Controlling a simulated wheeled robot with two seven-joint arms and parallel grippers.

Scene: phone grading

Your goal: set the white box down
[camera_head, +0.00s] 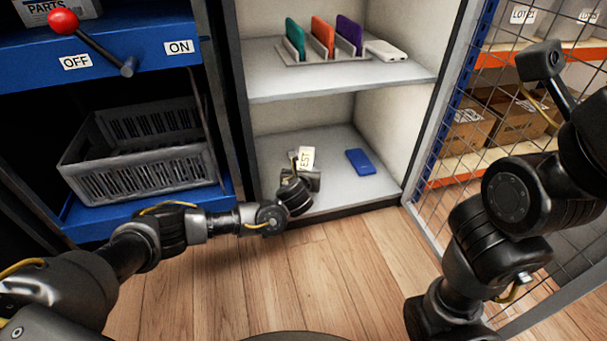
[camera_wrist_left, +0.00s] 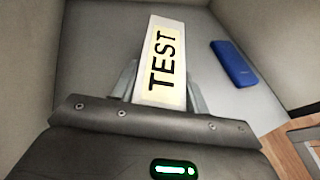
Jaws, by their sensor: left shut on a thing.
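The white box (camera_head: 306,158) has a cream label reading TEST and is over the lower shelf (camera_head: 345,188) of the grey cabinet. In the left wrist view the box (camera_wrist_left: 162,62) stands out ahead between the two fingers. My left gripper (camera_head: 300,172) is shut on it, reaching into the lower compartment from the front. Whether the box touches the shelf cannot be told. My right arm (camera_head: 510,190) is at the right, but its gripper fingers cannot be made out.
A blue phone (camera_head: 360,162) lies flat on the lower shelf, right of the box. The upper shelf (camera_head: 270,88) holds a rack with teal, orange and purple phones (camera_head: 322,36) and a white item (camera_head: 386,50). A grey crate (camera_head: 140,160) stands left; a wire mesh panel (camera_head: 480,120) is right.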

